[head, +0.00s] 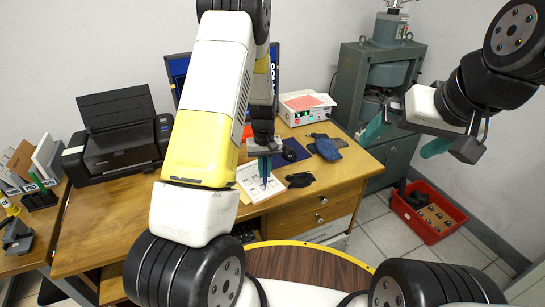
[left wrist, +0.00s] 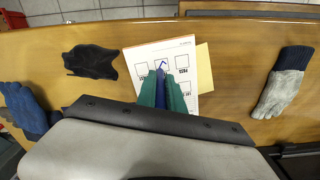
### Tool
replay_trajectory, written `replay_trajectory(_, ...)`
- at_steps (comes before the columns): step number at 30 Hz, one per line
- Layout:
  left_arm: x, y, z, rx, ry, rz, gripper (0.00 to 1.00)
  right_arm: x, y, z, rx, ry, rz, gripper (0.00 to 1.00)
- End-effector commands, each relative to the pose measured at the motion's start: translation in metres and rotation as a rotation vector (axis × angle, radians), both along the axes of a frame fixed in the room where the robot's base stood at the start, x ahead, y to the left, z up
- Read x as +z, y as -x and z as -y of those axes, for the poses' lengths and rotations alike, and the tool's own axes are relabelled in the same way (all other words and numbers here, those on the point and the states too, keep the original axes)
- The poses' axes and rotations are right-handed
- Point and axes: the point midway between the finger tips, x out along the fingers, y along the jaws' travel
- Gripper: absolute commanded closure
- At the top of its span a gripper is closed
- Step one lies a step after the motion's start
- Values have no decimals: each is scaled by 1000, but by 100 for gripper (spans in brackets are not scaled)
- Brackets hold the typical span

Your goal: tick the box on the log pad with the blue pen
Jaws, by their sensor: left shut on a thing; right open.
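The log pad (head: 250,190) is a white sheet with printed boxes, lying on the wooden desk. In the left wrist view the pad (left wrist: 180,47) shows several boxes with print beside them. My left gripper (head: 265,168) is over the pad, its teal fingers shut on the blue pen (left wrist: 161,92), which points down at the page. A thin blue angled mark (left wrist: 162,66) shows in the middle box, just beyond the fingertips. Whether the pen tip touches the paper cannot be told. My right gripper (head: 405,138) is open and empty, in the air right of the desk.
A black cloth (head: 300,180) and a dark blue glove (head: 326,148) lie right of the pad. A grey glove (left wrist: 284,82) lies on its other side. A printer (head: 120,140), a white instrument box (head: 307,113) and a red crate (head: 427,222) stand around.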

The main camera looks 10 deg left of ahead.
Motion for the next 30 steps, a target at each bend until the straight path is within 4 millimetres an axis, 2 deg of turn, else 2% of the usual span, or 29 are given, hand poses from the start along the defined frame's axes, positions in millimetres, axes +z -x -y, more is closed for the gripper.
replay_trajectory(15, 1, -2, 0, 0, 0, 0, 100, 0, 0, 0, 0, 0, 0, 0)
replay_trajectory(30, 30, -2, 1, 0, 1, 1, 100, 0, 0, 0, 0, 0, 0, 0)
